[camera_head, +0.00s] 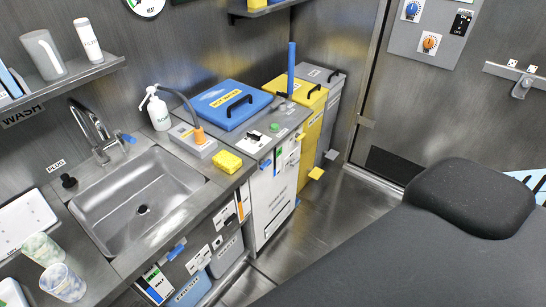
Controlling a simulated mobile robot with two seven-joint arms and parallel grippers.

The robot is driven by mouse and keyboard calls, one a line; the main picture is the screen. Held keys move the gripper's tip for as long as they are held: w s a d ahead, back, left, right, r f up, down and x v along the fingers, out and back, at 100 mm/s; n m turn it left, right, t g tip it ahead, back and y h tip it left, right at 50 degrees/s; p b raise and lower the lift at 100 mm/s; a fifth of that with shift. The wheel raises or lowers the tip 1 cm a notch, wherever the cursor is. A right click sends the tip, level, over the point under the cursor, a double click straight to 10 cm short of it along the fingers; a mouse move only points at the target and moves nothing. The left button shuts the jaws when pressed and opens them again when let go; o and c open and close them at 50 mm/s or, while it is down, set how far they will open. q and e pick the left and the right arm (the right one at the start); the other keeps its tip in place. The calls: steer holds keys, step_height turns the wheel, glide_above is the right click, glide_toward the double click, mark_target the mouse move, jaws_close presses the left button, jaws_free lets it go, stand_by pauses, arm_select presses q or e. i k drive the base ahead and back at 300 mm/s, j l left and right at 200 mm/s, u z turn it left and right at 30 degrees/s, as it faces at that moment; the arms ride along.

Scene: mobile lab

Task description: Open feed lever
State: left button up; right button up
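No lever in view is legibly marked as the feed lever. A grey and white machine with a blue lid (228,103) stands past the sink. Its top has a small black-and-white handle (256,136) and a green knob (275,127). Small yellow levers (299,138) stick out at its front side, and a blue one (266,164) sits lower. Another blue lever (176,250) is on the panel under the counter. The small labels beside these are too small to read. Neither my left nor my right gripper is in view.
A sink (140,192) with a tap, a soap bottle (157,108) and a yellow sponge (226,161) are on the left counter. Yellow (312,108) and grey (333,85) bins stand beyond the machine. A dark padded seat (450,245) fills the lower right. Clear floor (318,225) lies between.

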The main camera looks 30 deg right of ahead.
mark_target(264, 165)
steer(key=i+l, duration=0.1)
steer(key=l, duration=0.2)
steer(key=i+l, duration=0.15)
steer(key=l, duration=0.2)
steer(key=i+l, duration=0.1)
steer(key=l, duration=0.2)
steer(key=i+l, duration=0.15)
steer(key=l, duration=0.15)
